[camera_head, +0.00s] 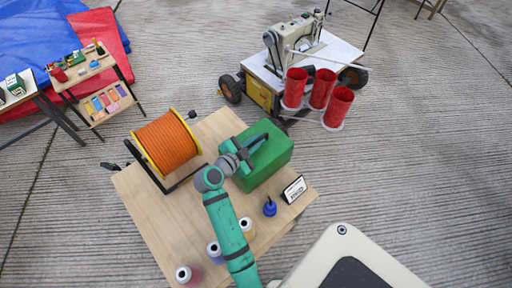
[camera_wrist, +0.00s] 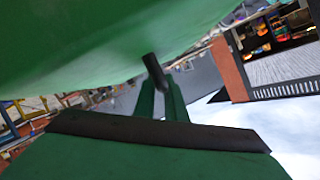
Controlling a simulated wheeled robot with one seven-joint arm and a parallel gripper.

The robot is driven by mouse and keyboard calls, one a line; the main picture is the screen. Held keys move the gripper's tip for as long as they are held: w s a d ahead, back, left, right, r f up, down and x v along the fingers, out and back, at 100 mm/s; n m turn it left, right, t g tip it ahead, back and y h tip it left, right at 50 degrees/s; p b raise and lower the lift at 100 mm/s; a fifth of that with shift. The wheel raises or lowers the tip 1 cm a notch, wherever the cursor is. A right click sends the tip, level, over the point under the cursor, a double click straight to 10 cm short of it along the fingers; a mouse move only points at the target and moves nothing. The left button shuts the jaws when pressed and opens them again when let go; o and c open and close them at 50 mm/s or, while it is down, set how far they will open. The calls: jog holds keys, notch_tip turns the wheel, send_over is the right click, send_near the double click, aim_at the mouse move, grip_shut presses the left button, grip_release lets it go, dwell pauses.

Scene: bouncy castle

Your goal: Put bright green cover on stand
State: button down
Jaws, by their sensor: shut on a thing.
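The bright green cover (camera_head: 270,158) is a boxy shell with a dark handle on top. It is at the right part of the plywood tabletop in the head view; I cannot tell whether it rests there or hangs just above. My gripper (camera_head: 243,153) is at its upper left side, shut on its handle. In the wrist view the cover (camera_wrist: 110,35) fills the top, and my gripper (camera_wrist: 160,85) meets a dark bar beneath it. A wheeled stand (camera_head: 330,52) with a pale top carries a sewing machine (camera_head: 292,40) at the back; whether this is the task's stand is unclear.
An orange cable reel (camera_head: 166,143) stands left of the cover. Red cylinders (camera_head: 321,89) hang at the wheeled stand's front. Concrete floor (camera_head: 420,150) is clear at right.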

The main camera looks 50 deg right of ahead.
jog(key=shift+f, duration=1.95)
jog(key=c, duration=1.8)
grip_release()
jog(key=shift+f, duration=0.1)
jog(key=v, duration=1.2)
jog(key=shift+s, duration=0.1)
